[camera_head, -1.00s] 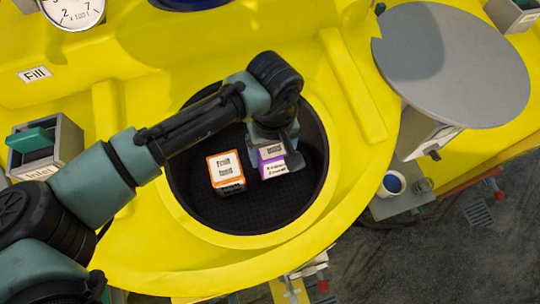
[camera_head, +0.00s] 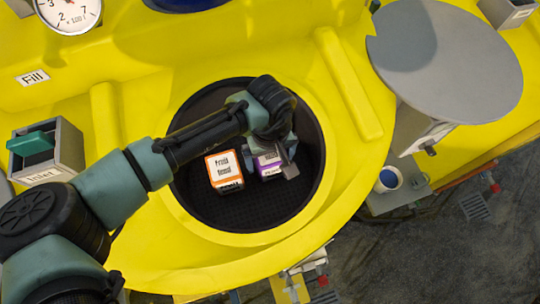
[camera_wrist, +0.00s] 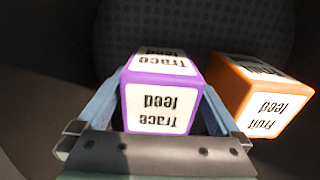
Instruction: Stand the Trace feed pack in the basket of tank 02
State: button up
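The Trace feed pack (camera_wrist: 162,92) is a white box with purple edges. It is between the two fingers of my gripper (camera_wrist: 163,100), which lie against its sides in the wrist view. In the head view the pack (camera_head: 268,163) is inside the dark round basket (camera_head: 270,212) set in the yellow tank, and my gripper (camera_head: 280,155) partly covers it. It looks upright. I cannot tell whether its underside touches the basket floor. The orange-edged Fruit feed pack (camera_head: 225,172) stands just left of it, and at the right in the wrist view (camera_wrist: 262,95).
The yellow tank rim (camera_head: 180,225) surrounds the basket. A round grey lid (camera_head: 450,55) is at the upper right. A grey Inlet box (camera_head: 45,150) with a green part is at the left. The front of the basket is bare.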

jog(key=shift+r, duration=0.1)
notch_tip(320, 180, up, 12)
jog(key=b, duration=0.4)
jog(key=shift+r, duration=0.1)
